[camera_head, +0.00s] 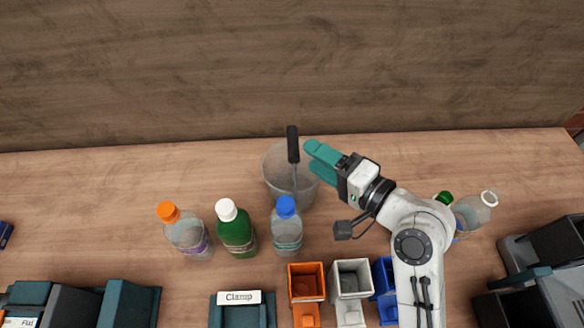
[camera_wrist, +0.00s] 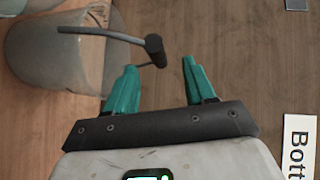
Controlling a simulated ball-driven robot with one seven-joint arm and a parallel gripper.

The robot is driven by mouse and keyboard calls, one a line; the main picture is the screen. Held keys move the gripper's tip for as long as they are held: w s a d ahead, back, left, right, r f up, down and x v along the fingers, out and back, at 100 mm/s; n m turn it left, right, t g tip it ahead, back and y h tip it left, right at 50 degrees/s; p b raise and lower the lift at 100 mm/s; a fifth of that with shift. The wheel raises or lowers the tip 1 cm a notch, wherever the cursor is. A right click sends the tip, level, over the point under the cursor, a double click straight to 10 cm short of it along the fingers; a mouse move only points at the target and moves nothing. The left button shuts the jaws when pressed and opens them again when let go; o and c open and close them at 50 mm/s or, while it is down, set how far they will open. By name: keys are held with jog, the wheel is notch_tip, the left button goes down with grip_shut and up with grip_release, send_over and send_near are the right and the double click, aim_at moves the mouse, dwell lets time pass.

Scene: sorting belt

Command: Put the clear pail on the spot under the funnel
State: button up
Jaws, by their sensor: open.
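The clear pail (camera_head: 277,180) is a translucent greyish bucket standing upright on the wooden table near the back wall. Its wire handle is raised, with a black grip (camera_head: 292,143) at the top. My gripper (camera_head: 311,160) is just right of the handle, its teal fingers pointing left toward it. In the wrist view the pail (camera_wrist: 45,62) is at upper left, and the black grip (camera_wrist: 155,50) lies just beyond the gap between the open fingers (camera_wrist: 160,66). I cannot tell whether they touch it. I cannot make out the funnel or the spot under it.
Bottles with orange (camera_head: 187,236), white (camera_head: 236,232) and blue (camera_head: 287,230) caps stand in front of the pail. Orange (camera_head: 306,283), white (camera_head: 351,279) and blue (camera_head: 384,277) bins line the front. A clear container (camera_head: 471,213) is right of my arm. The back left table is free.

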aim_at(293, 144)
jog(key=shift+p+x, duration=0.9)
jog(key=shift+x, duration=2.6)
jog(key=shift+f, duration=0.15)
grip_shut()
